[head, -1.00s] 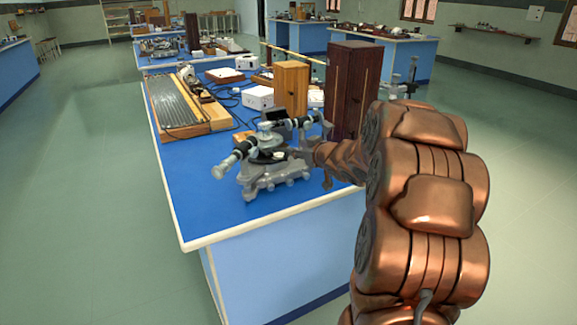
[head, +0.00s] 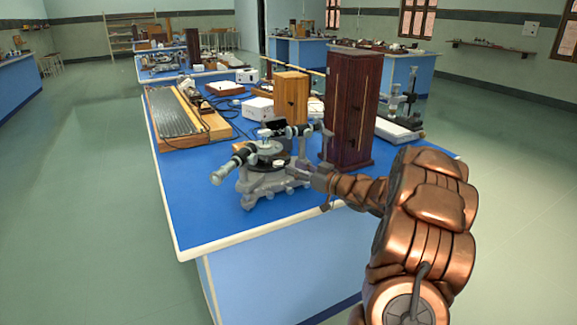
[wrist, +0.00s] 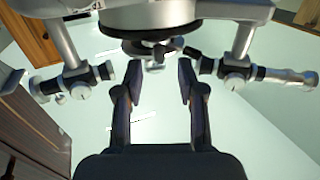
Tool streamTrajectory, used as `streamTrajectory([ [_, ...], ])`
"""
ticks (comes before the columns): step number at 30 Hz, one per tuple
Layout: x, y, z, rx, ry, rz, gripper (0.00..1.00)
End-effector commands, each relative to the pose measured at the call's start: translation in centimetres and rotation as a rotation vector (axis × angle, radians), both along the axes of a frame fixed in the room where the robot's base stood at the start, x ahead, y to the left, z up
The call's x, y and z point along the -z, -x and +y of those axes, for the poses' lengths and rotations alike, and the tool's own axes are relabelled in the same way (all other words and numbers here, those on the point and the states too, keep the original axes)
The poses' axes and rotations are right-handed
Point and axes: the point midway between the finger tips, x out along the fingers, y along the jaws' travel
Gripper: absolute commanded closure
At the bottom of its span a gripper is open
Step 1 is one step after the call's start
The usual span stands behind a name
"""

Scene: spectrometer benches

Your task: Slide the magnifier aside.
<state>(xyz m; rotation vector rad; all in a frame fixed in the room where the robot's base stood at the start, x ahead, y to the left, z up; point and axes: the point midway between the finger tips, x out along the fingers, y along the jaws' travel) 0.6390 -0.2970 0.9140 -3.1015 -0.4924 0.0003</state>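A grey and black spectrometer (head: 262,178) stands on the blue bench, with a telescope tube (head: 232,162) pointing to the left. A small pale piece (head: 279,163) shows on its near side, below the round table; I cannot tell surely whether it is the magnifier. In the wrist view, a small piece (wrist: 155,63) under the dark disc (wrist: 150,17) lies just beyond and between my fingertips. My gripper (wrist: 158,72) is open, with nothing between its fingers. In the head view my gripper (head: 308,174) is at the right side of the spectrometer; contact cannot be told.
A dark wooden cabinet (head: 352,108) stands behind my gripper, with a lighter wooden box (head: 291,97) to its left. A ribbed board (head: 176,112) lies at the back left. The bench front (head: 225,222) is clear. Tube arms (wrist: 72,75) flank my fingers in the wrist view.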

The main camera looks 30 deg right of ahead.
Motion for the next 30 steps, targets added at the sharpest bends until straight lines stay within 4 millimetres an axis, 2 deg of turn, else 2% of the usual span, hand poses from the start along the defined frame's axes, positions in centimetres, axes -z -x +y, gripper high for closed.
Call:
streamTrajectory([
  [3, 0.0, -1.5, 0.5, -0.002, 0.000, -0.001, 0.61],
  [9, 0.0, -2.9, 0.9, 0.002, 0.002, 0.000, 0.61],
  [21, 0.0, -3.3, 1.0, 0.002, 0.001, 0.001, 0.61],
  [30, 0.0, -3.3, 1.0, 0.002, 0.001, 0.001, 0.92],
])
